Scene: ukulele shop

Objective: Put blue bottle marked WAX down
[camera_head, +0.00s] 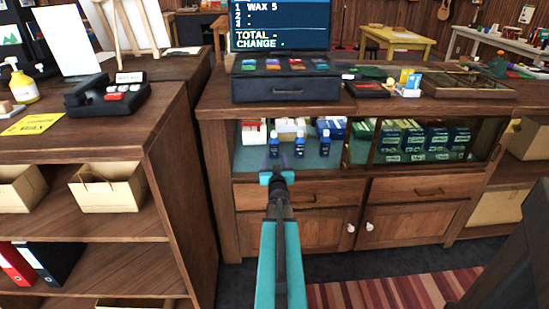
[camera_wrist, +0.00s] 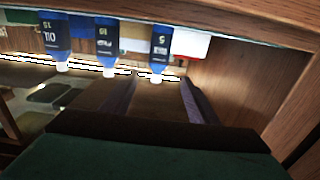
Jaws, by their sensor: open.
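The left one (camera_head: 274,146) is directly ahead of my gripper (camera_head: 277,164). In the wrist view, which is upside down, this bottle (camera_wrist: 160,50) shows a 5 on its label; the word is too small to read. My gripper (camera_wrist: 159,84) is open, with its dark fingers on either side of the line to that bottle's cap, and the bottle looks unheld. The other two bottles, the middle one (camera_wrist: 107,40) and one marked OIL (camera_wrist: 56,38), stand beside it.
White and red boxes (camera_head: 253,132) stand behind the bottles. Green and blue packs (camera_head: 410,140) fill the right half of the case. The wooden counter top (camera_head: 215,100) overhangs the shelf, and a wooden side wall (camera_wrist: 245,85) is close to the gripper. The till screen reads WAX 5.

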